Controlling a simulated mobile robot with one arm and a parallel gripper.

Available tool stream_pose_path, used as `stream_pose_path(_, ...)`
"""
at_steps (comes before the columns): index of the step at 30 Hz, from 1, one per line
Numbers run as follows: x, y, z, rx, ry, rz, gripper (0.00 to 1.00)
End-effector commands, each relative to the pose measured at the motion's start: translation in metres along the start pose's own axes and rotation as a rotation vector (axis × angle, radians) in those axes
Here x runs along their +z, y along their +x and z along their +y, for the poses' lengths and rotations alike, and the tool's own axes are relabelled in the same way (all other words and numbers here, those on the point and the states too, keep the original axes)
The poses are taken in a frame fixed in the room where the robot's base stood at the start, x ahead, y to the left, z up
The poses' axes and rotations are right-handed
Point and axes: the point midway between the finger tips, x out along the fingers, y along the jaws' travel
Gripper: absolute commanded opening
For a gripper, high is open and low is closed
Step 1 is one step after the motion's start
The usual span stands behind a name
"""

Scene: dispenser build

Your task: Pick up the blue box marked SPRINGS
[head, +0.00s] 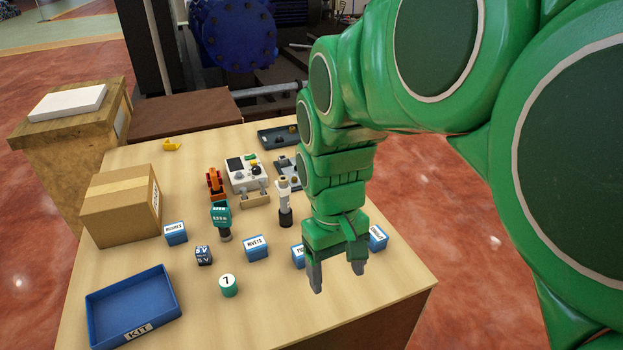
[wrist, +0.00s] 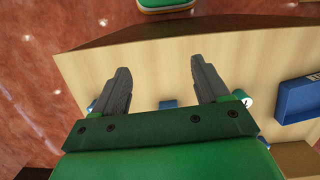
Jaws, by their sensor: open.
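Several small blue boxes with white labels stand on the table. One (head: 298,256) is partly hidden behind my gripper, and only the first letters of its label show. Another (head: 378,237) stands just right of my gripper, its label too small to read surely. A box marked RIVETS (head: 256,247) is further left, and one with an unclear label (head: 175,232) is beyond it. I cannot tell which is SPRINGS. My gripper (head: 337,276) is open and empty, pointing down above the table's front right part. Its two fingers also show apart in the wrist view (wrist: 160,78).
A blue KIT tray (head: 135,308) lies at the front left, near a cardboard box (head: 120,205). A teal numbered cylinder (head: 228,286), a dark blue cube (head: 203,255) and a teal-topped tool (head: 221,217) stand mid-table. The front right corner is bare.

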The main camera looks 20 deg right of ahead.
Motion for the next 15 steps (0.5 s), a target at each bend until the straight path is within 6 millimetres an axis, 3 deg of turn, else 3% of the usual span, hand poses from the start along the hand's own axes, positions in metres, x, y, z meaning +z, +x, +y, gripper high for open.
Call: stream_pose_path(15,-0.095,0.001,0.092,-0.001,-0.032,0.003,0.74)
